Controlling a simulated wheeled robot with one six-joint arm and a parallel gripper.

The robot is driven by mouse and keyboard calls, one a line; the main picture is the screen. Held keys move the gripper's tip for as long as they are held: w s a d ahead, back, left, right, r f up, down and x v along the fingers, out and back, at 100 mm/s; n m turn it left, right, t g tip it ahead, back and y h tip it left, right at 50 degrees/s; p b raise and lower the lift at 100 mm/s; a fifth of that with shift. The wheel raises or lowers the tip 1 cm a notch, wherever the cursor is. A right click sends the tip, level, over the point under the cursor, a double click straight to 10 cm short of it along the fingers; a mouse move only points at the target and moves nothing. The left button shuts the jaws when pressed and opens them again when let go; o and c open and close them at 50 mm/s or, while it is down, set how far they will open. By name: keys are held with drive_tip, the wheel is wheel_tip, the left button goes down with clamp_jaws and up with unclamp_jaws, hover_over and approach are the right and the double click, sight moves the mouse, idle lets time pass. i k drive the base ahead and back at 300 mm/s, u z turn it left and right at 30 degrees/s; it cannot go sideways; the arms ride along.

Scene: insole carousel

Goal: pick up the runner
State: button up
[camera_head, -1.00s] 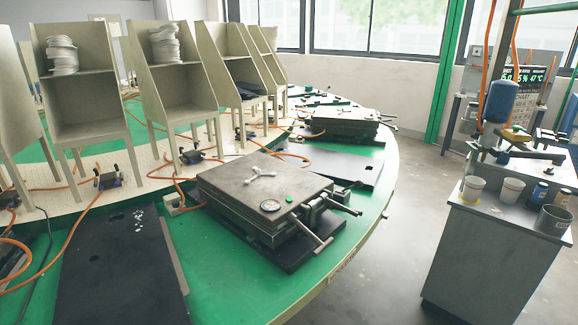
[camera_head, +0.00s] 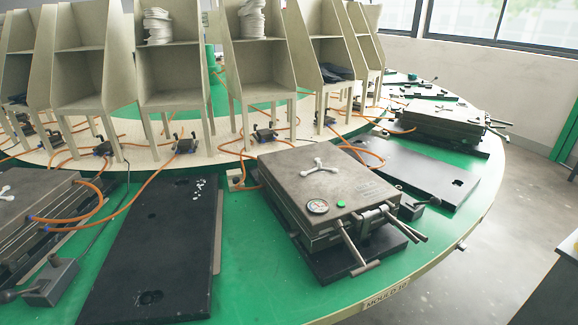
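A small white three-armed piece, which looks like the runner (camera_head: 319,167), lies flat on top of the closed grey mould (camera_head: 310,190) at the middle right of the green carousel. Nothing touches it from above. The mould's top also bears a round dial gauge (camera_head: 317,206) and a green button (camera_head: 341,204). A similar white piece (camera_head: 5,191) shows at the left edge on another mould (camera_head: 40,205). My gripper is not in view.
Black plates lie on the carousel left (camera_head: 155,250) and right (camera_head: 415,170) of the middle mould. Handles (camera_head: 355,245) jut out from its front. Orange hoses (camera_head: 120,210) and tall beige racks (camera_head: 265,65) stand behind. A grey cabinet (camera_head: 550,295) is at the lower right.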

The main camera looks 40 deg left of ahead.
sight(303, 173)
drive_tip(key=u, duration=0.8)
drive_tip(key=i, duration=0.65)
drive_tip(key=u, duration=0.75)
